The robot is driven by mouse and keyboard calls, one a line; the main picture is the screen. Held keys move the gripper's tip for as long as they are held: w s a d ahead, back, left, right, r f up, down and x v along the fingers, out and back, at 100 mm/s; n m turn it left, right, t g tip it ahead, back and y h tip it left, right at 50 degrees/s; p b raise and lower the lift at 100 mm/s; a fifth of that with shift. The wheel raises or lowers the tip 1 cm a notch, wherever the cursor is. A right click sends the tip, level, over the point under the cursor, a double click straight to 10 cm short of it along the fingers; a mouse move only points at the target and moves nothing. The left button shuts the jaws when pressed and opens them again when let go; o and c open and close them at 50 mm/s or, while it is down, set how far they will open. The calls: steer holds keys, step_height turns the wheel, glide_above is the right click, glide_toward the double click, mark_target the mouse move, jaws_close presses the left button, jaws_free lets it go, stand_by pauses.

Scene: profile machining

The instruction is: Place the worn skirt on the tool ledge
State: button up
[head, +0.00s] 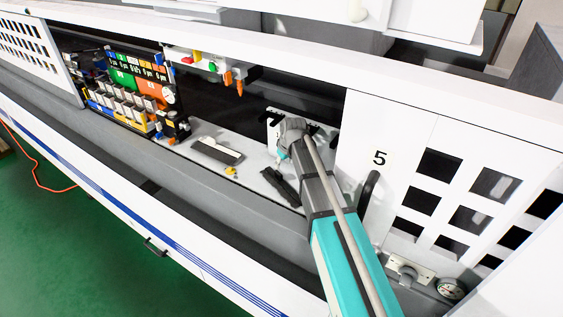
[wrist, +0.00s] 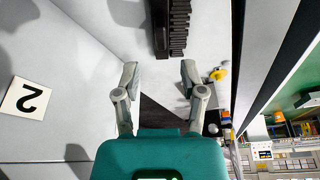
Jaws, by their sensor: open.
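My gripper (head: 283,154) is over the white ledge inside the machine opening. In the wrist view my gripper (wrist: 160,75) is open, with nothing between its fingers. A black ribbed strip (head: 283,187), which may be the worn skirt, lies on the white ledge (head: 247,163), close to my gripper. In the wrist view the black strip (wrist: 170,28) lies just beyond the fingertips, and its far end is cut off by the frame. A dark piece with a pale edge (head: 217,151) lies further left on the ledge. I cannot tell which surface is the tool ledge.
A small yellow piece (head: 231,171) lies between the two dark pieces. A coloured rack (head: 135,85) stands at the left, and orange-tipped tools (head: 233,82) hang above the ledge. A white panel marked 5 (head: 379,158) with a black handle (head: 368,193) borders the opening's right.

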steer(key=p+v, duration=0.3)
steer(key=v, duration=0.1)
steer(key=shift+r+p, duration=0.25)
steer(key=shift+p, duration=0.1)
steer(key=shift+s, duration=0.15)
stand_by(1.7)
